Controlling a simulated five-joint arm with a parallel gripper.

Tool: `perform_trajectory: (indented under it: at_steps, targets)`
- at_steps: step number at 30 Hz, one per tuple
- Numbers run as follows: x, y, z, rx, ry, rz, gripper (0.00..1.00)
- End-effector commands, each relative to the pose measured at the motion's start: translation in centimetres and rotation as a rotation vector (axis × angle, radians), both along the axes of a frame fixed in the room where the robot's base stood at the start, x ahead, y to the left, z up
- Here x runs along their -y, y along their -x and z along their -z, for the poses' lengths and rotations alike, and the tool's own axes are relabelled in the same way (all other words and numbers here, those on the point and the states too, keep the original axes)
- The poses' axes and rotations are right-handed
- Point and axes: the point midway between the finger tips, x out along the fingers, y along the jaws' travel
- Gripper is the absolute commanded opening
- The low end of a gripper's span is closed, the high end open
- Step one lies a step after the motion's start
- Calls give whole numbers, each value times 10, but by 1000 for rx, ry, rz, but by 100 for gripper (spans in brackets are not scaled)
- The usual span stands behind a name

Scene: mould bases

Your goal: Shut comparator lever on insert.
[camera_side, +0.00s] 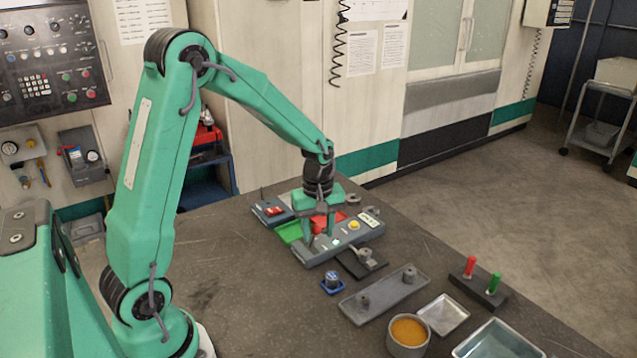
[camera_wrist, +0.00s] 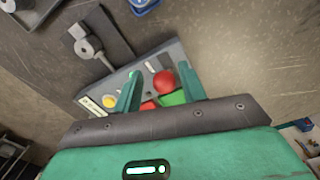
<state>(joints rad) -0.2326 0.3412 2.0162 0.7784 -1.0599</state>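My gripper (camera_side: 318,236) hangs low over a grey panel (camera_side: 346,243) on the table. In the wrist view its two green fingers (camera_wrist: 160,72) are apart. A round red knob (camera_wrist: 164,83) shows between and beyond them; I cannot tell whether either finger touches it. The panel carries a yellow button (camera_side: 353,225) and a pale label (camera_wrist: 95,104). In front of it lies a dark plate with a grey clamp-like piece (camera_side: 364,256), which also shows in the wrist view (camera_wrist: 89,46). Which part is the comparator lever or the insert is not clear.
Red (camera_side: 334,217) and green (camera_side: 290,232) pieces lie behind the panel. Nearer are a small blue-based part (camera_side: 332,283), a grey tray (camera_side: 384,296), an orange-filled cup (camera_side: 409,331) and a rack with red and green pegs (camera_side: 479,289). The table's left side is clear.

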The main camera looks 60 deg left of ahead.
Motion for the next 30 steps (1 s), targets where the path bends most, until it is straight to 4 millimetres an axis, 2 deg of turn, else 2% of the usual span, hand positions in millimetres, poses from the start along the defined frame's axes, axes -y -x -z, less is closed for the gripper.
perform_trajectory:
  at_steps: [8, 14, 30]
  targets:
    - [0, 2, 0, -7, 1, -3, 43]
    - [-1, 3, -7, -7, 1, -3, 43]
    - [0, 1, -68, -2, 0, -2, 43]
